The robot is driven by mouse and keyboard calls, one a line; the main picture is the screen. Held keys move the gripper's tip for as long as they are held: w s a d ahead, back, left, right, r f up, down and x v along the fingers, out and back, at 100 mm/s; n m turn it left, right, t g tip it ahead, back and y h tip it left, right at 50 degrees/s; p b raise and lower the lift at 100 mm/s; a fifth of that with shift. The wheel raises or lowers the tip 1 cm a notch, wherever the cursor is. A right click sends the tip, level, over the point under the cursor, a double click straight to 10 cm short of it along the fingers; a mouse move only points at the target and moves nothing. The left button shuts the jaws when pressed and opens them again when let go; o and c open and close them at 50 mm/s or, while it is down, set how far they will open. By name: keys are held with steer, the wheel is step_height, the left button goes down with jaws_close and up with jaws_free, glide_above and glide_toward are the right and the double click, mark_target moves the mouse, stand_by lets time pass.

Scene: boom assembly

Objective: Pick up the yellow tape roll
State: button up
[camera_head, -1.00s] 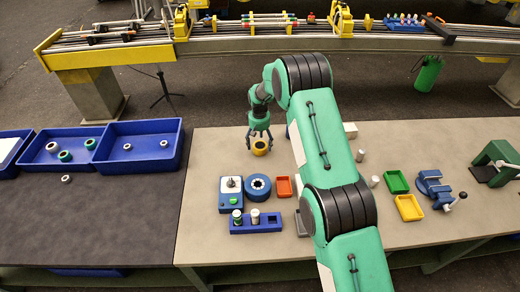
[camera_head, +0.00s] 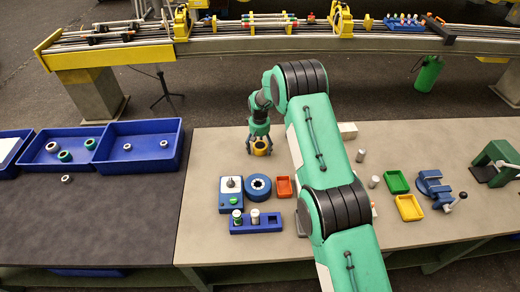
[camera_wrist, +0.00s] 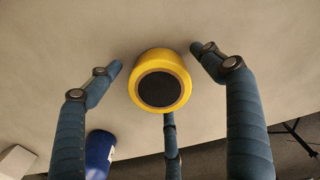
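The yellow tape roll (camera_head: 261,149) lies on the beige tabletop near its far edge. In the wrist view the yellow tape roll (camera_wrist: 174,60) shows its yellow rim and dark centre. My gripper (camera_head: 259,146) is at the roll from above, with its fingers spread around it. In the wrist view my gripper (camera_wrist: 160,72) is open, with one finger on the left, one on the right and one below the roll. Gaps show between the left and right fingertips and the roll. I cannot tell whether the lower finger touches it.
A blue ring (camera_head: 258,187), a red tray (camera_head: 284,187) and a blue holder (camera_head: 256,224) stand nearer on the table (camera_head: 205,160). A blue cylinder (camera_wrist: 99,152) shows in the wrist view. The table left of the roll is clear.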

mark_target(260, 145)
steer(key=c, duration=1.3)
steer(key=shift+o, duration=0.2)
steer(key=shift+r, duration=0.1)
steer(key=shift+r, duration=4.9)
